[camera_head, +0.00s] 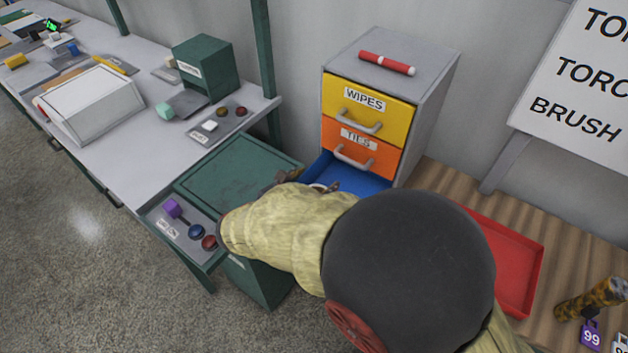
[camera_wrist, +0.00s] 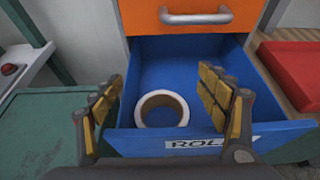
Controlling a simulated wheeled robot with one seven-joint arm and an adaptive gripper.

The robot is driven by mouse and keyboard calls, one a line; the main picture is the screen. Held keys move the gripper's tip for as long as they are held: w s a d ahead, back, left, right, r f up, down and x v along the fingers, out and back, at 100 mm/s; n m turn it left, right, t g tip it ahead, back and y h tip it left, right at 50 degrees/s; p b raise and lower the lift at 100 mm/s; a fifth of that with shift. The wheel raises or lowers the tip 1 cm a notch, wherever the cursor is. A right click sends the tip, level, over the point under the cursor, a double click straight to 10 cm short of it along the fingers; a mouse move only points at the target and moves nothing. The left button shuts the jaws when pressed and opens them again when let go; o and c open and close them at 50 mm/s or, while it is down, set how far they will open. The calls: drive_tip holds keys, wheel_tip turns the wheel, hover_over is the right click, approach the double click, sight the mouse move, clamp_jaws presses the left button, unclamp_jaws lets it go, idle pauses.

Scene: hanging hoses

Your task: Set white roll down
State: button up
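The white roll (camera_wrist: 162,110) lies inside the open blue drawer (camera_wrist: 205,60), near its front wall. It is a ring with a tan inner side. The drawer front has a label reading in part "ROL". My gripper (camera_wrist: 160,105) is open in the wrist view, with one yellow-padded finger on each side of the roll and visible gaps to both. The roll seems to rest on the drawer floor. In the head view my arm hides most of the blue drawer (camera_head: 357,180) and only a bit of the gripper (camera_head: 307,185) shows.
Above the blue drawer are a shut orange drawer (camera_head: 360,147) and a yellow drawer (camera_head: 366,106). A red tray (camera_head: 520,262) lies right on the wooden bench. A green cabinet (camera_head: 237,175) stands left. A red marker (camera_head: 387,63) lies on the drawer unit.

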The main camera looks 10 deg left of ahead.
drive_tip(key=shift+o, duration=0.3)
drive_tip(key=shift+d, duration=0.1)
drive_tip(key=shift+r, duration=0.25)
drive_tip(key=p+v, duration=0.3)
drive_tip(key=v, duration=0.9)
drive_tip(key=shift+r+p, duration=0.3)
drive_tip(key=shift+r, duration=0.15)
drive_tip(key=shift+d, duration=0.1)
